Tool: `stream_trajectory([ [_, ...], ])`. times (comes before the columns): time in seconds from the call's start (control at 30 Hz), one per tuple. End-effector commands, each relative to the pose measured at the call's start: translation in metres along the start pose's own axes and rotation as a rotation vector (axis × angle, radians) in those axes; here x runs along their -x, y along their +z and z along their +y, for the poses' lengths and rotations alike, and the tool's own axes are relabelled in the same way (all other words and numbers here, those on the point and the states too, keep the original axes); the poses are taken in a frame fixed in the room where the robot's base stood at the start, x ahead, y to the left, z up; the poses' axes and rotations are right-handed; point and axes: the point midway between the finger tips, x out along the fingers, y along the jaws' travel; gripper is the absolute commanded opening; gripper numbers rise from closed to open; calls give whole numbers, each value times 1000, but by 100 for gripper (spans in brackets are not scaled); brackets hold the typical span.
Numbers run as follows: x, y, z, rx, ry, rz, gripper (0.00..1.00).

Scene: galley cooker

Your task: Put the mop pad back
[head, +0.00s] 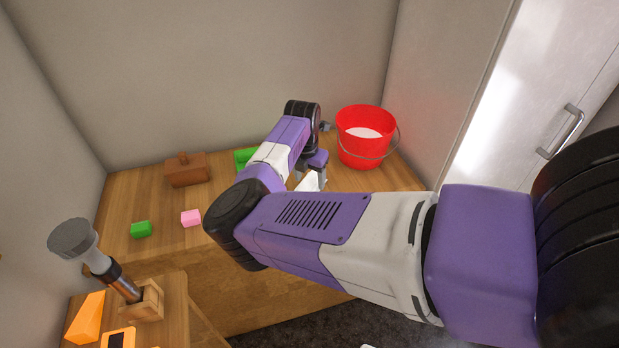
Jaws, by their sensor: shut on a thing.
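My gripper (316,178) hangs low over the wooden counter, left of the red bucket, and is mostly hidden by my own arm. It is shut on a white piece (309,183), which shows just beside the fingers. This looks like the mop pad, but only a small part is visible, and I cannot tell whether it touches the counter. The red bucket (362,149) stands upright at the back right with something white inside and a wire handle at its front.
The wooden counter (350,182) holds a brown box (186,170), a partly hidden green thing (243,156), a green block (141,229) and a pink block (190,218). A plunger-like tool (122,285) stands in a wooden holder at front left. A tall cabinet is at right.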

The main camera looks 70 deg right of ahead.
Motion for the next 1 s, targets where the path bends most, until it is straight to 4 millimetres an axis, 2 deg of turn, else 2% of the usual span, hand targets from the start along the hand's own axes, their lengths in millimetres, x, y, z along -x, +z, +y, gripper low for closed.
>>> stream_trajectory([
  [0.23,-6,-1,0,0,1,-1,25],
  [0.27,-7,-1,0,0,0,0,67],
  [0.37,-6,-1,0,0,0,0,85],
  [0.77,-1,-1,1,0,1,-1,85],
  [0.87,11,0,2,0,3,-3,85],
  [1.0,38,0,2,-1,4,-4,85],
])
